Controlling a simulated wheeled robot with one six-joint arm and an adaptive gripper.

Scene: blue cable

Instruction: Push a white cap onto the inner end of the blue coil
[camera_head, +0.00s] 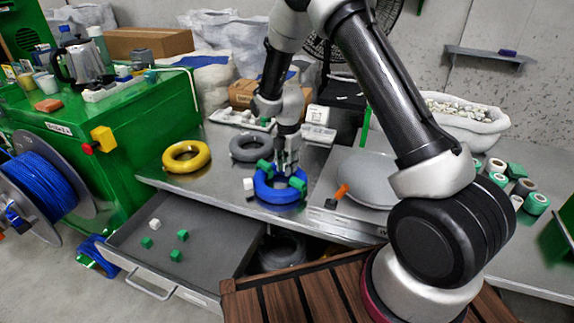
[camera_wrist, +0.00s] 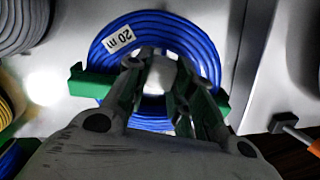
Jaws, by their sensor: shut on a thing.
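The blue coil (camera_head: 268,194) lies flat on the metal bench, with green clips (camera_head: 298,183) on it. In the wrist view the coil (camera_wrist: 208,52) fills the middle and bears a white "20 m" label (camera_wrist: 119,40). My gripper (camera_head: 289,170) points down over the coil's centre. In the wrist view my gripper (camera_wrist: 163,100) is shut on a white cap (camera_wrist: 160,74), partly hidden by the fingers. The coil's inner end is hidden, so I cannot tell whether the cap touches it. Another white cap (camera_head: 154,225) lies in the open drawer.
Yellow (camera_head: 186,156) and grey (camera_head: 250,147) coils lie behind and left on the bench. A scale with a round plate (camera_head: 362,178) stands close on the right, with an orange-handled tool (camera_head: 341,191). The open drawer (camera_head: 200,255) juts out in front.

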